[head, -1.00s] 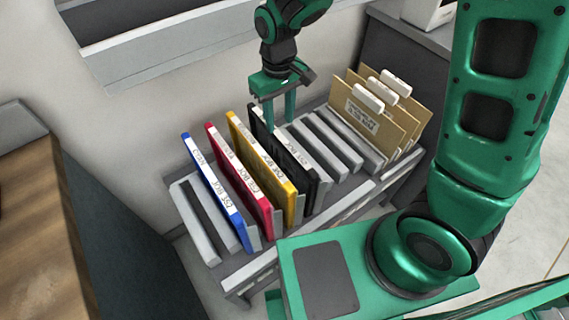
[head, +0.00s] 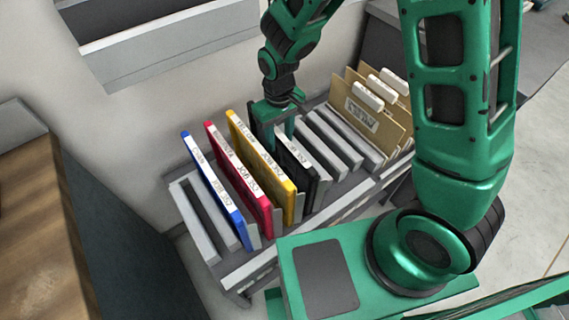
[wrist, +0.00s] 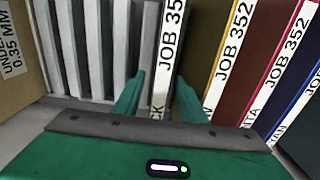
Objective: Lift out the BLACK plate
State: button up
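The black plate (head: 297,164) stands upright in the rack with a white label along its top edge. In the wrist view the black plate (wrist: 168,60) shows "JOB 35" and, lower down, "CK". My gripper (head: 279,130) is lowered at the far part of this plate. In the wrist view my gripper (wrist: 160,82) has one finger on each side of the plate's labelled edge. A gap shows between the left finger and the plate, so it looks open around the plate. Contact on the right side is hard to tell.
The rack (head: 245,272) also holds a yellow plate (head: 268,160), a red plate (head: 238,176) and a blue plate (head: 212,188), left of the black one. Grey dividers and empty slots (head: 335,142) lie to its right, then tan folders (head: 368,118) with white tabs.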

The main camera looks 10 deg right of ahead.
jog(key=shift+c, duration=0.7)
grip_shut()
jog(key=shift+r, duration=5.55)
